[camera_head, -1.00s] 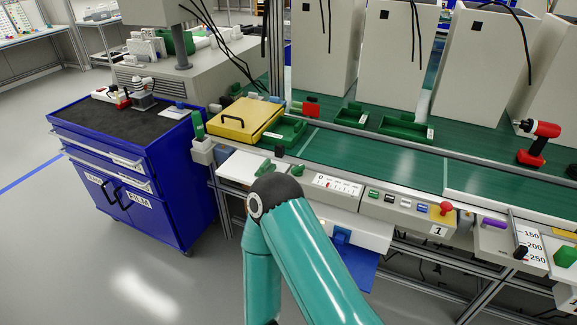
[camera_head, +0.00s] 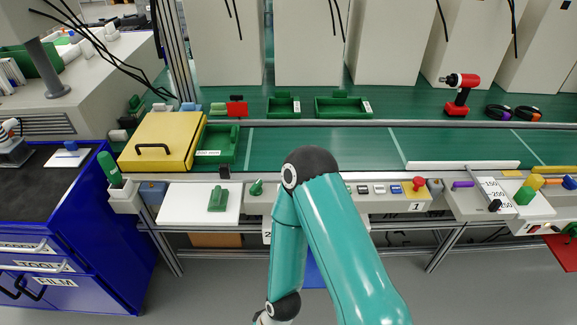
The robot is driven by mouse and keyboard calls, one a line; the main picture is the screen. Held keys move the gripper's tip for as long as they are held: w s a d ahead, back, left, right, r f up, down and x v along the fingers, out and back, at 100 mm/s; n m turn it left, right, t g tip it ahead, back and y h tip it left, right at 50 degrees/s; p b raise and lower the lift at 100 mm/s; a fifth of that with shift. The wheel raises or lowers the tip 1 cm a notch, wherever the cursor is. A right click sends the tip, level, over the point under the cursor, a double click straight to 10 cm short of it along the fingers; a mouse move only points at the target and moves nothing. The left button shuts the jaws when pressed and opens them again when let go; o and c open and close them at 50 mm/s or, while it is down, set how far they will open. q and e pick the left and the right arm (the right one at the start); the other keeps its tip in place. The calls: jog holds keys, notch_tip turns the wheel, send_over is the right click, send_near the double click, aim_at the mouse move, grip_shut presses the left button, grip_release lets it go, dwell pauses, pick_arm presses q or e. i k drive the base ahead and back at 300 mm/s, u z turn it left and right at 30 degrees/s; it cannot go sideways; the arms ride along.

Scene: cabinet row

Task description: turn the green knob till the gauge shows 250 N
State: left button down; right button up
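A scale plate (camera_head: 488,187) marked 150 and 250, with a middle number between them, sits at the right of the bench's front edge. A black pointer piece (camera_head: 495,206) stands low on it, near the 250 mark; the exact reading is too small to tell. A green block-like knob (camera_head: 523,195) is just right of the scale, with a yellow piece (camera_head: 534,182) behind it. Another small green knob (camera_head: 256,187) is on the front panel, left of my teal arm. My arm's elbow covers part of that panel. Neither gripper shows; only a wrist joint appears at the bottom edge.
A yellow lidded case (camera_head: 165,135) and green trays (camera_head: 338,105) stand on the green bench (camera_head: 320,147). A red drill (camera_head: 460,92) is at the back right. A red mushroom button (camera_head: 418,184) is left of the scale. A blue cabinet (camera_head: 110,250) stands at lower left.

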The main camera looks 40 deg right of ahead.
aim_at(256, 189)
jog(key=z, duration=0.4)
jog(key=i, duration=1.15)
jog(key=z, duration=0.35)
jog(key=k, duration=0.75)
jog(key=z, duration=0.25)
jog(key=i, duration=0.75)
jog(key=u, duration=0.15)
